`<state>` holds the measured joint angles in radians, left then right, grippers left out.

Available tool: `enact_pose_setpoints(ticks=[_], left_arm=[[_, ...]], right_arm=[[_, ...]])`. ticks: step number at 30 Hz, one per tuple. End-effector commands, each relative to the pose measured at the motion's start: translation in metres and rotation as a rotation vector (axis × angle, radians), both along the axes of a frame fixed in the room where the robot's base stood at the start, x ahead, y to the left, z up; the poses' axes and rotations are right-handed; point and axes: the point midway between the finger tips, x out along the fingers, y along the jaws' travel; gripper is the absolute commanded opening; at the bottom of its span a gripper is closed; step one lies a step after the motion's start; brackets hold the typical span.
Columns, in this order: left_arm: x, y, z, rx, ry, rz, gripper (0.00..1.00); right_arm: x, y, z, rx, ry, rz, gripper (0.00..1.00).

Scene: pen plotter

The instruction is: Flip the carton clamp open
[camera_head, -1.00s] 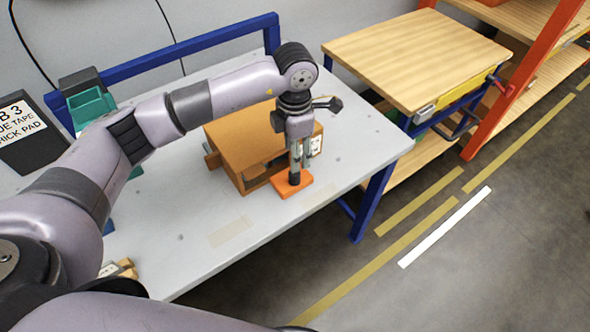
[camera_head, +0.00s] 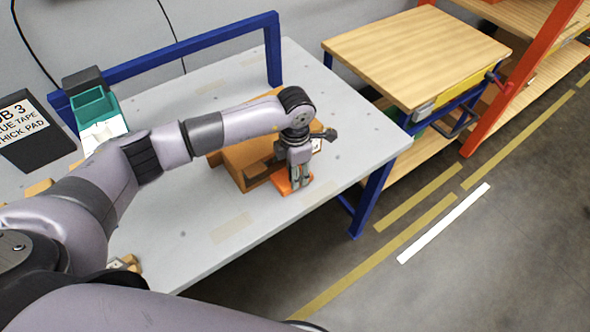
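The brown carton (camera_head: 240,158) sits on the grey workbench, partly hidden behind my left arm. A bright orange part (camera_head: 283,187), which looks like the clamp, is at its front right side. My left gripper (camera_head: 301,186) points down at the orange part, its fingertips over or against it. Contact and the gap between the fingers cannot be made out. The gripper hides much of the orange part, so I cannot tell how far the clamp is open. My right gripper is out of view.
The grey workbench (camera_head: 330,170) is clear to the right and front of the carton. A teal bin (camera_head: 92,108) and a dark labelled sign (camera_head: 30,135) stand at the left. A wooden-topped table (camera_head: 415,55) stands beyond the bench's right end.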

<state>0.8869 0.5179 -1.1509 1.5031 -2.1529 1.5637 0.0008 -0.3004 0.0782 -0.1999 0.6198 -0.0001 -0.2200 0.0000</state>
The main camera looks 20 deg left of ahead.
Motion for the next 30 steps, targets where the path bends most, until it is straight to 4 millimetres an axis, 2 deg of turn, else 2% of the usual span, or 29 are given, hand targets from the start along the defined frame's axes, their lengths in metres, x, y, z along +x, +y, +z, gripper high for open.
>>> enact_pose_setpoints(ticks=[2,17,30], left_arm=[[0.0001,0.0001,0.0002,0.0,0.0,0.0,0.33],[0.0002,0.0001,0.0005,0.0,0.0,0.001,0.0],[-0.0012,-0.002,0.0006,0.0,0.0,-0.001,0.0]], right_arm=[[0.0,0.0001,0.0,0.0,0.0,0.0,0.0],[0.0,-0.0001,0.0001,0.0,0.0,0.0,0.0],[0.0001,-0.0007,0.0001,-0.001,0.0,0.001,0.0]])
